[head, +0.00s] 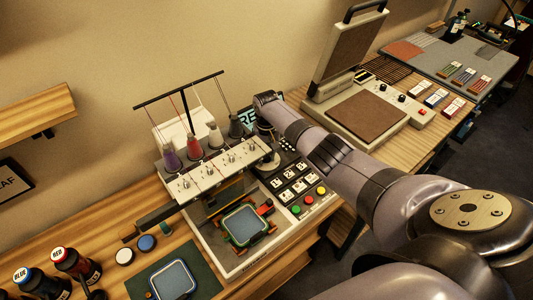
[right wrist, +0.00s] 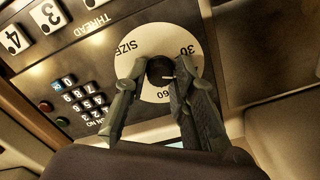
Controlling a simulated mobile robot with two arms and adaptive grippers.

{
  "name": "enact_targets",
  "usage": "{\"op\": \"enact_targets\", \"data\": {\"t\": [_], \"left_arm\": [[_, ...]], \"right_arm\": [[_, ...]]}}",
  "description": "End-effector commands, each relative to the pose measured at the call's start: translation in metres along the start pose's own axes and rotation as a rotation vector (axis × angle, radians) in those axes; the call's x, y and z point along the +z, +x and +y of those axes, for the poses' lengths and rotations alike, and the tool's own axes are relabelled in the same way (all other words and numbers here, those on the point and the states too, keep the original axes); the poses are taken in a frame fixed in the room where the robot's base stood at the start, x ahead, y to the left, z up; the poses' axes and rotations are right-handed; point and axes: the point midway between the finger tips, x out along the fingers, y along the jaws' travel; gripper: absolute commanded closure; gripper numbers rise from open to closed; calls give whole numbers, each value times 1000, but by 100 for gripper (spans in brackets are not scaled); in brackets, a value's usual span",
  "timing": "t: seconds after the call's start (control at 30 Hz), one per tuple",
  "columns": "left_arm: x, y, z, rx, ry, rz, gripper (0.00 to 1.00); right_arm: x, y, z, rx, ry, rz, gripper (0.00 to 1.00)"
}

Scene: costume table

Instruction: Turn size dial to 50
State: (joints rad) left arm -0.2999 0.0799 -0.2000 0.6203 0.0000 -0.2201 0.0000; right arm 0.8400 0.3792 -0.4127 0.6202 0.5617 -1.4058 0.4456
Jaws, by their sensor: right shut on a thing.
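The size dial (right wrist: 150,40) is a round cream plate with a dark knob (right wrist: 160,70) at its middle, in the right wrist view. The word SIZE and the numbers 30 and 60 show on the plate, upside down in this view. My right gripper (right wrist: 159,76) is shut on the knob, one finger on each side. A short pale line shows on the knob; its exact reading is hard to tell. My left gripper is not in view.
Beside the dial are a number keypad (right wrist: 87,101), THREAD buttons (right wrist: 48,14) and coloured buttons. Thread cones stand on the machine. A heat press (head: 345,60) stands to the right.

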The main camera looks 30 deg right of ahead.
Motion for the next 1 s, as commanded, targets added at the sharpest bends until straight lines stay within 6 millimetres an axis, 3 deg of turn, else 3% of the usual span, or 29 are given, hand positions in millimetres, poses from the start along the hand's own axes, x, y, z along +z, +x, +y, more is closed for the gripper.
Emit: {"op": "enact_targets", "data": {"t": [0.37,0.4,0.67,1.0], "left_arm": [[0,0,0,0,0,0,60],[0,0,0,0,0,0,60],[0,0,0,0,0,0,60],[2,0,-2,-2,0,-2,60]], "right_arm": [[-2,-2,-1,-2,1,6,100],[-2,-2,-1,-3,1,6,73],[-1,-1,0,-1,1,3,56],[-1,-2,0,-1,1,2,55]]}}
